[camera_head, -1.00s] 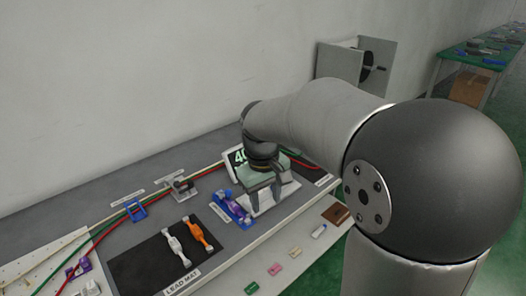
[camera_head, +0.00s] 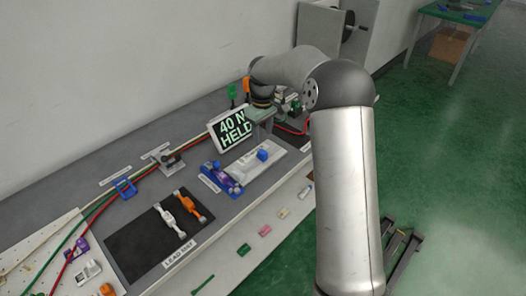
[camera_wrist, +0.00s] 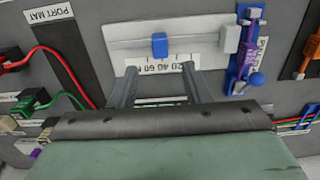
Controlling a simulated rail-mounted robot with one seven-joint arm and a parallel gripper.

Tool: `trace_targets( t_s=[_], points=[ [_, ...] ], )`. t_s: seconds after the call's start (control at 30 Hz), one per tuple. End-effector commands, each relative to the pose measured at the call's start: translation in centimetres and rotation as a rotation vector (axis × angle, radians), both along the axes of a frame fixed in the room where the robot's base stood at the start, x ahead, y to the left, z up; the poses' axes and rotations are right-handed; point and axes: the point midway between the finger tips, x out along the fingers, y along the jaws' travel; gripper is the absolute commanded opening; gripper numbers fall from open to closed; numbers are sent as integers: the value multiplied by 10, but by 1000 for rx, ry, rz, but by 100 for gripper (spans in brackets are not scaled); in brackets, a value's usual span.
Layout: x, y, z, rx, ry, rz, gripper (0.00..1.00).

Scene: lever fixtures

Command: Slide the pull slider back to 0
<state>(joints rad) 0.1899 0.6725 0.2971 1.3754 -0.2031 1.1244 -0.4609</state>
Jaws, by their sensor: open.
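The pull slider is a white panel (camera_head: 246,172) on the grey bench with a blue knob (camera_head: 263,155) on its track. In the wrist view the panel (camera_wrist: 125,30) appears upside down, with the blue knob (camera_wrist: 159,46) partway along the slot above a printed number scale. My gripper (camera_wrist: 160,70) is open, its two fingers spread apart and empty between. The knob shows beyond the fingertips, apart from them. In the head view my gripper (camera_head: 262,128) is behind the knob, beside the display. A tilted display (camera_head: 234,130) reads "40 N HELD".
A purple and blue lever fixture (camera_head: 222,178) lies beside the slider panel. A dark lead mat (camera_head: 140,245) holds a white and an orange piece. Red and green cables run along the bench. In the wrist view a port mat (camera_wrist: 62,50) and plugs lie left.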

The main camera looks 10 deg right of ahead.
Motion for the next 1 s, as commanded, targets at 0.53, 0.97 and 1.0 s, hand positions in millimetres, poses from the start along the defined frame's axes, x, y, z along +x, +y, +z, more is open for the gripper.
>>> trace_targets(
  t_s=[0.53,0.97,1.0],
  points=[
    [0,0,-89,0,0,1,44],
    [0,0,-92,-1,-1,0,19],
    [0,0,-92,-1,-1,0,7]
  ],
)
